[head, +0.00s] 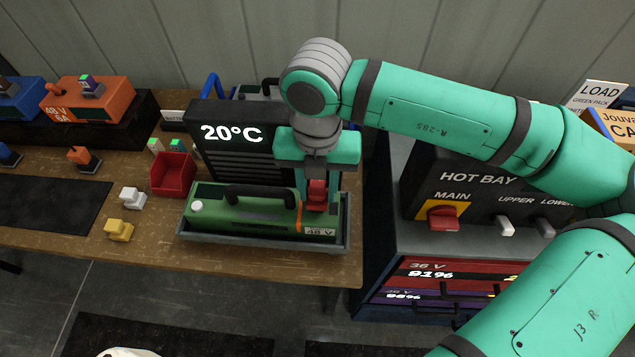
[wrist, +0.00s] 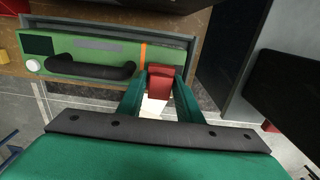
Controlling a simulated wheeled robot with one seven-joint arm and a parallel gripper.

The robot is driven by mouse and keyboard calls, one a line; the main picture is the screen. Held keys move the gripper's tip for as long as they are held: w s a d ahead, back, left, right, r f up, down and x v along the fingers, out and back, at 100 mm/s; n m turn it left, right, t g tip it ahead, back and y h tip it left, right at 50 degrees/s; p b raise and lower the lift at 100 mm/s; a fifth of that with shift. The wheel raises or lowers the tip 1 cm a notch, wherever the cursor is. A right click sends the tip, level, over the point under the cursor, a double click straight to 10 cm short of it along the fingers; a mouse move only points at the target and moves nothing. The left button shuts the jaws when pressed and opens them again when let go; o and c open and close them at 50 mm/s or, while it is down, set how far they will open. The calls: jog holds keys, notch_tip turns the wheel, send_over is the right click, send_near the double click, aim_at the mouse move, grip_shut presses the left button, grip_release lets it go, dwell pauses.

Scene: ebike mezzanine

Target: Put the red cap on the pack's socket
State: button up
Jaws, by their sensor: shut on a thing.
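The green pack (head: 240,218) lies in a grey tray (head: 262,243) on the bench, with a black handle, an orange stripe, a 48 V label and a white round knob at its left end. My gripper (head: 317,203) points down over the pack's right end, shut on the red cap (head: 317,192). In the wrist view the red cap (wrist: 160,84) sits between the fingers, right of the orange stripe on the pack (wrist: 100,58). The socket is not visible. I cannot tell whether the cap touches the pack.
A dark 20°C display unit (head: 235,140) stands right behind the pack. A red bin (head: 173,174) and white (head: 132,197) and yellow (head: 118,230) small parts lie to the left. The hot bay cabinet (head: 470,190) stands to the right, beyond the bench edge.

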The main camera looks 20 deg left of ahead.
jog(key=shift+f, duration=1.05)
jog(key=shift+f, duration=0.2)
jog(key=o, duration=1.1)
jog(key=shift+r, duration=0.1)
notch_tip(320, 180, up, 17)
jog(key=shift+f, duration=0.2)
dwell(0.9)
